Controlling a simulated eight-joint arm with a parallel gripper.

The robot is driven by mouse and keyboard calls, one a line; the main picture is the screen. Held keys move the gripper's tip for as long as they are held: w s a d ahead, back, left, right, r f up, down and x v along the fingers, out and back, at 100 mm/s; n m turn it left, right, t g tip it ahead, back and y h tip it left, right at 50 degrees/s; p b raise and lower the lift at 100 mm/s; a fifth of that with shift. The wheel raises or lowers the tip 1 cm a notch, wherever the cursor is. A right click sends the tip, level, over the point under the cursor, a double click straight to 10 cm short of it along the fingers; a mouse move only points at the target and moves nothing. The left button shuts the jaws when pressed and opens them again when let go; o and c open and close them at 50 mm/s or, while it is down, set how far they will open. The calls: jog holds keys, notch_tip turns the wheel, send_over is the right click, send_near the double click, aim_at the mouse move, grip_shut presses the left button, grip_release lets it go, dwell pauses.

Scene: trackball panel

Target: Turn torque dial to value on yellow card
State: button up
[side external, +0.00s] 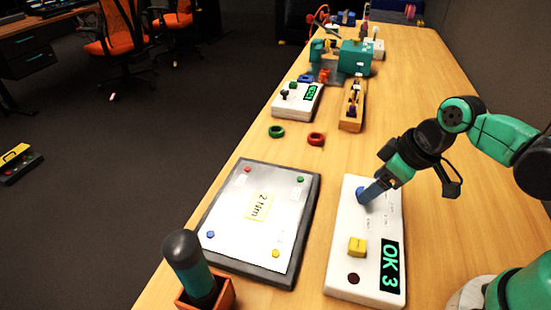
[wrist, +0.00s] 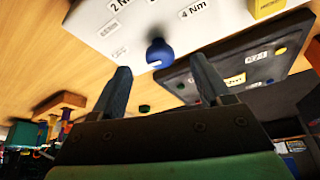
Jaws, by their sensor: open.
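A white panel (side external: 342,281) carries a blue torque dial (side external: 361,193), which also shows in the wrist view (wrist: 158,54) with a white mark on it. Small labels stand around the dial in the wrist view; one reads 4 Nm, another is partly cut off at "2 N". The yellow card (side external: 257,206) lies on a grey-framed board and reads 2 Nm. My gripper (wrist: 161,66) is open, its fingers to either side of the dial in the wrist view. In the side view the fingers are at the dial and partly hide it; contact cannot be told.
The panel also has a yellow block (side external: 357,246), a dark round button (side external: 353,279) and a green display (side external: 390,266) reading OK 3. The framed board (side external: 212,249) lies to the left. A dark-topped handle (side external: 190,262) stands in an orange holder. Other devices stand farther back.

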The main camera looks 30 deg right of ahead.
jog(key=shift+x, duration=0.95)
grip_shut()
